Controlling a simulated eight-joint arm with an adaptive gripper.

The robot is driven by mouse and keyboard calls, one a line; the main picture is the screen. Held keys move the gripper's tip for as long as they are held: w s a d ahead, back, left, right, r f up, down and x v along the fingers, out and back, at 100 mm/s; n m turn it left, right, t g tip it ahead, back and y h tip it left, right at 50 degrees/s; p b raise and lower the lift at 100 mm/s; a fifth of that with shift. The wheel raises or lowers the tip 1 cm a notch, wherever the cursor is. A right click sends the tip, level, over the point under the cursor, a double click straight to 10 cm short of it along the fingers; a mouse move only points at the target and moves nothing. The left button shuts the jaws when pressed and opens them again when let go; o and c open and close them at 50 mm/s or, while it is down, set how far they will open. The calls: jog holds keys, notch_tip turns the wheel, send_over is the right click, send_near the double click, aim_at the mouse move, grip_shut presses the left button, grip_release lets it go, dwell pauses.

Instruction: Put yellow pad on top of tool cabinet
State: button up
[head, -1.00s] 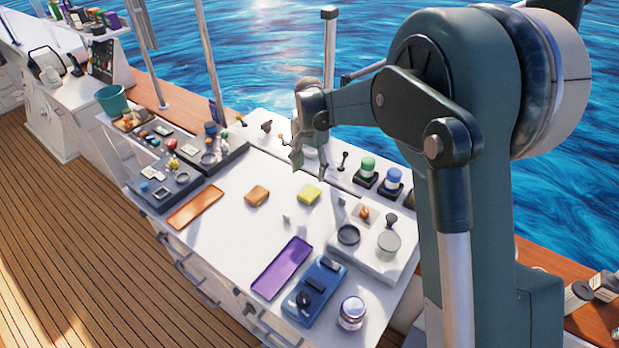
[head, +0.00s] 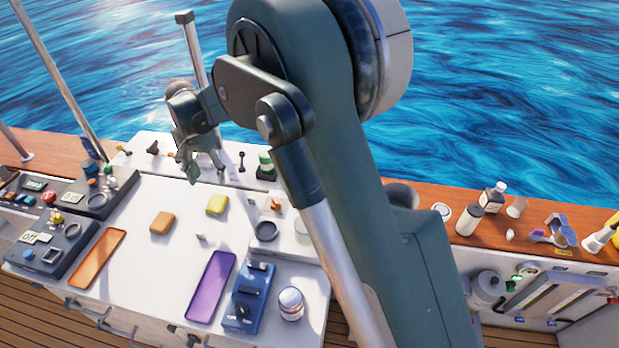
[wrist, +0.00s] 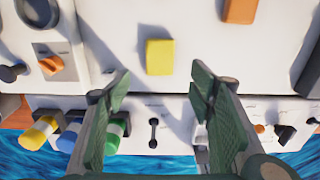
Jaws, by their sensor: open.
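The yellow pad (head: 217,204) lies flat on the white top of the tool cabinet (head: 140,262), right of an orange-brown block (head: 162,222). In the wrist view the pad (wrist: 160,57) shows beyond my fingertips, and the orange-brown block (wrist: 240,10) is at the top edge. My gripper (head: 192,168) hangs above the back edge of the white top, behind and left of the pad. In the wrist view its two green fingers (wrist: 160,85) are spread wide with nothing between them.
An orange tray (head: 96,258), a purple tray (head: 211,287), a blue device (head: 248,298) and a jar (head: 290,304) lie on the white top. Dark control boxes (head: 50,244) stand at the left. Levers and a green knob (head: 266,162) line the back.

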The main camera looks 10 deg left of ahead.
jog(key=shift+d, duration=0.1)
jog(key=w+d+r+t, duration=0.1)
jog(key=d+r, duration=0.5)
jog(key=d, duration=0.6)
jog(key=d+r+t+y, duration=0.1)
jog(key=d+r, duration=0.6)
jog(key=d, duration=0.5)
jog(key=w+d+r+t, duration=0.1)
jog(key=d+r, duration=0.5)
jog(key=d, duration=0.6)
jog(key=s+d+r+t, duration=0.1)
jog(key=s+d, duration=0.7)
jog(key=d, duration=0.5)
jog(key=s+d+r+t, duration=0.1)
jog(key=s+d+t, duration=0.1)
jog(key=s+d, duration=0.9)
jog(key=s+d+f+t+h, duration=0.1)
jog(key=s+d+f, duration=0.2)
jog(key=d, duration=0.6)
jog(key=shift+s+d+f, duration=0.35)
jog(key=shift+s+d, duration=0.05)
jog(key=shift+s, duration=0.2)
jog(key=shift+f, duration=0.1)
